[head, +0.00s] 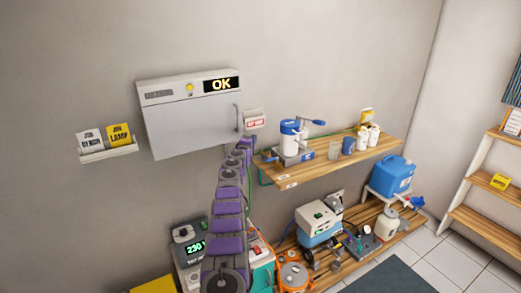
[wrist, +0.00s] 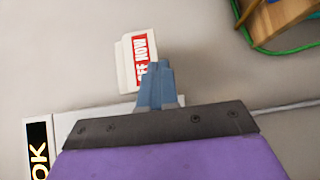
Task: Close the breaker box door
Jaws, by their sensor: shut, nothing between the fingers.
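The breaker box (head: 160,89) hangs on the wall at left of centre in the head view. Its lit sign (head: 221,84) reads OK. The grey breaker box door (head: 185,127), with an upright handle (head: 237,117) at its right edge, looks flush with the box, with no gap visible. My purple arm rises to the door's lower right corner. In the wrist view my gripper (wrist: 158,66) is shut and empty, in front of a small red-and-white card. A corner of the box with the OK sign (wrist: 39,152) shows at lower left.
The red-and-white card holder (head: 254,119) is on the wall just right of the box. A small ledge (head: 108,153) with two cards is to its left. A wooden shelf (head: 325,170) with dental gear juts out at right, above a lower bench with more equipment.

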